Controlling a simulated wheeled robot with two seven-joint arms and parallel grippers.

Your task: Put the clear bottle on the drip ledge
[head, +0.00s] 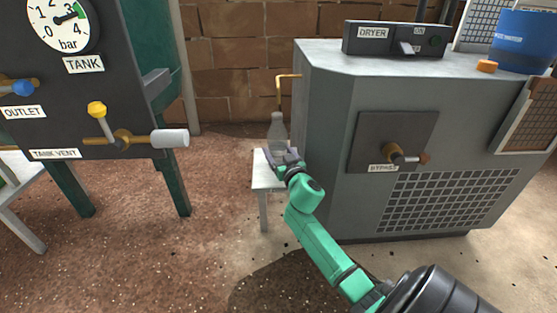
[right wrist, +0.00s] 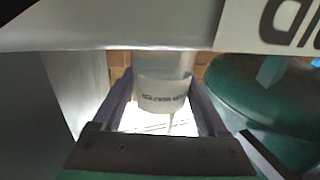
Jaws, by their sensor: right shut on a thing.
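The clear bottle (head: 278,128) stands upright at the left side of the grey dryer cabinet, in the middle of the head view. My right gripper (head: 281,154) is shut on its lower part. In the right wrist view the clear bottle (right wrist: 164,92) sits between the two fingers, with a pale printed label around it. The white drip ledge (head: 263,179) is a small stand against the cabinet, under and behind the gripper. I cannot tell whether the bottle's base touches it. My left gripper is out of view.
A thin copper pipe (head: 279,92) bends down from the cabinet just above the bottle's mouth. The grey dryer cabinet (head: 315,150) stands close on the right. The tank panel (head: 125,85) with its valves is on the left. The floor between them is clear.

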